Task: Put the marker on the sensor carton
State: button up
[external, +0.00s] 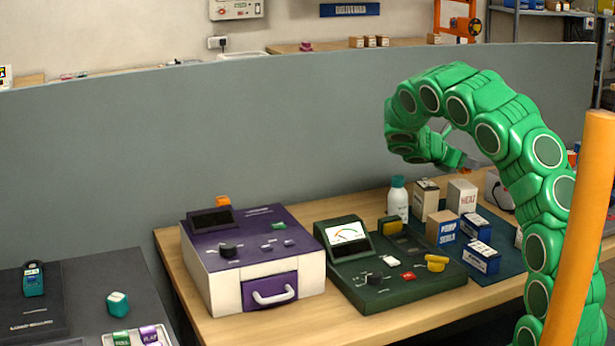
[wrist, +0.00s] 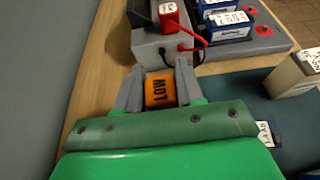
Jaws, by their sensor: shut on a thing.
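My gripper (wrist: 158,82) is shut on a small orange block marked LOW (wrist: 160,92), which I take to be the marker. I cannot read which is the sensor carton. In the wrist view a pale carton (wrist: 296,75) stands at the right edge.
A white bottle (external: 397,198) stands left of the cartons, and blue-and-white boxes (external: 481,257) stand in front. A green meter unit (external: 380,285) and a purple-and-white case (external: 250,262) fill the bench to the left. A grey unit with red and black leads (wrist: 160,48) lies beyond my fingers.

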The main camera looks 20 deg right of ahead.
aim_at(466, 172)
jog(key=shift+w+d+f, duration=0.1)
jog(key=shift+w+f, duration=0.05)
jog(key=shift+f, duration=1.5)
jog(key=shift+f, duration=0.1)
jog(key=o, duration=1)
jog(key=v, duration=1.2)
